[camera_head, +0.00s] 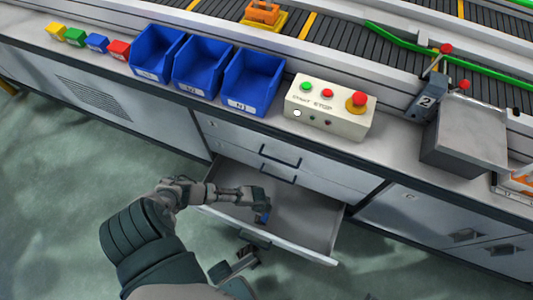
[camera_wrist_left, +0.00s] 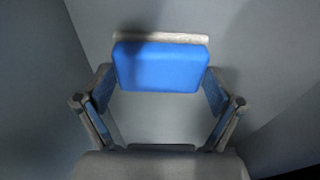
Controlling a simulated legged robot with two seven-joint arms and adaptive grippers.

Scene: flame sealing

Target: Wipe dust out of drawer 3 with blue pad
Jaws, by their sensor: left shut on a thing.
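An open drawer (camera_head: 325,222) is pulled out of the cabinet below the button box; I cannot read its number. My left gripper (camera_head: 262,203) reaches over its grey floor from the left. It is shut on the blue pad (camera_head: 263,217), seen only as a small patch low at the fingers. In the left wrist view the pad (camera_wrist_left: 158,68) shows as a blue block with a pale far edge, ahead of the fingers. I cannot tell whether it touches the floor. No distinct dust shows. My right gripper (camera_head: 240,264) seems to be the dark shape outside the drawer front; its jaws are unclear.
Closed drawers with dark handles (camera_head: 280,155) sit above the open one. The counter holds blue bins (camera_head: 250,82), small coloured boxes (camera_head: 75,36), a button box (camera_head: 330,106) and a grey metal box (camera_head: 465,133). A conveyor (camera_head: 350,35) runs behind. Floor is open at left.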

